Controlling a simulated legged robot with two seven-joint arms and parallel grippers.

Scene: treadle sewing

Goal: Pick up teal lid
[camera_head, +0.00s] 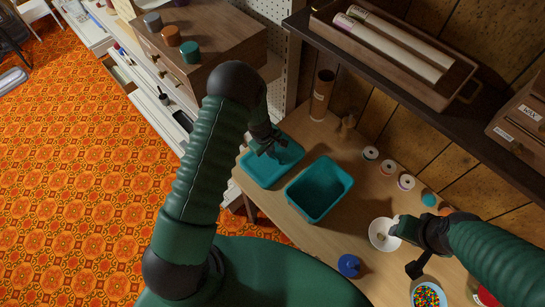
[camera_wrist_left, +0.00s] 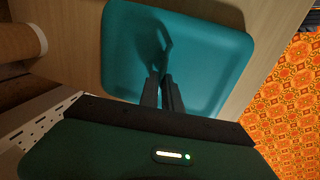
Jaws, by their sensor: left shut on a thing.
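The teal lid (camera_head: 258,176) is at the left end of the wooden table, left of the open teal box. It also shows in the left wrist view (camera_wrist_left: 215,60) as a broad slab with rounded corners. My left gripper (camera_head: 270,150) is over the middle of the lid with its fingers together, shut on the lid. In the left wrist view its fingertips (camera_wrist_left: 160,76) meet the lid's middle, where a dark shadow falls; the exact grip point is hard to make out. My right gripper (camera_head: 404,250) is at the lower right beside a white dish, fingers apart.
The open teal box (camera_head: 318,190) stands right of the lid. Several spools (camera_head: 387,167) line the wall side. A white dish (camera_head: 382,235), a blue item (camera_head: 349,265) and a bowl of beads (camera_head: 428,295) occupy the right. A pegboard (camera_head: 284,60) and brown tube (camera_head: 322,94) stand behind.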

